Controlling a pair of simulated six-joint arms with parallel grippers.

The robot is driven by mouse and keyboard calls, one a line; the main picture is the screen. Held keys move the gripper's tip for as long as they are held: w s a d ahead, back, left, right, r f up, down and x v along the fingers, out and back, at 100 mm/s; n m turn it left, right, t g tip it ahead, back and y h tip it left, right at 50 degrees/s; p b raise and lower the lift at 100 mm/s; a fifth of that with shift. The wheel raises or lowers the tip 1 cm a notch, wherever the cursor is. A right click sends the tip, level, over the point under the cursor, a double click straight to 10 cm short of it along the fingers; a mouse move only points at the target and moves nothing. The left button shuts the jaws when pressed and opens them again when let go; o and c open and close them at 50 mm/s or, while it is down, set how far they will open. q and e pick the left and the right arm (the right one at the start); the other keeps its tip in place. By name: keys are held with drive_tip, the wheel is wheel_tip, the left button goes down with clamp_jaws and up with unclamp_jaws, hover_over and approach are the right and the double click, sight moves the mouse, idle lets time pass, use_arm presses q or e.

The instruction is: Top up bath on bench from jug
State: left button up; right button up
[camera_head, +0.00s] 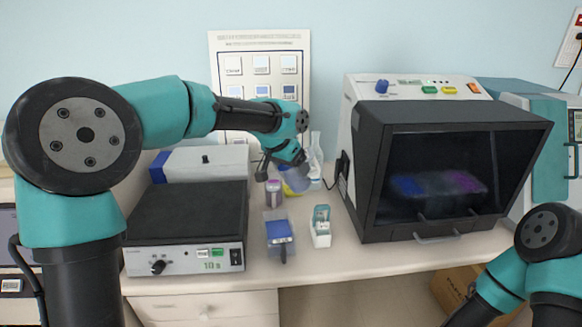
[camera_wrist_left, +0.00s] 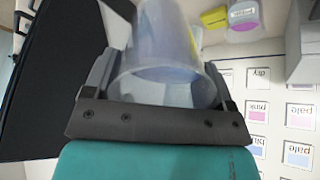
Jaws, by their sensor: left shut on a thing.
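My left gripper (camera_head: 287,168) is above the back of the bench and is shut on a clear, bluish translucent jug (camera_head: 299,180). The jug (camera_wrist_left: 165,75) fills the space between my fingers in the left wrist view, its round rim towards the camera. I cannot tell how much liquid is in it.
A dark-topped instrument (camera_head: 187,215) stands left of the bath. A dark-windowed cabinet (camera_head: 450,165) with blue and purple content stands right. A purple-labelled bottle (camera_head: 273,193) and clear glassware (camera_head: 315,160) stand near the gripper. The front bench strip is clear.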

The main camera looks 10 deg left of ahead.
use_arm(q)
drive_tip(key=shift+t+h, duration=0.5)
drive_tip(key=shift+t, duration=0.1)
idle(0.5)
drive_tip(key=shift+t+h, duration=0.4)
drive_tip(key=shift+t, duration=0.1)
drive_tip(key=shift+f+t+h, duration=0.1)
drive_tip(key=shift+t+h, duration=0.3)
drive_tip(key=shift+t, duration=0.1)
idle(0.8)
drive_tip(key=shift+s+a+f+t+h, duration=0.15)
drive_tip(key=shift+f+t+h, duration=0.25)
drive_tip(key=shift+t+h, duration=0.45)
idle(1.1)
drive_tip(key=shift+s+f+t, duration=0.15)
drive_tip(key=shift+f+t, duration=0.1)
idle(0.6)
drive_tip(key=shift+a+h, duration=0.1)
drive_tip(key=shift+h, duration=0.25)
drive_tip(key=shift+f+t, duration=0.2)
drive_tip(key=shift+t, duration=0.1)
idle(0.6)
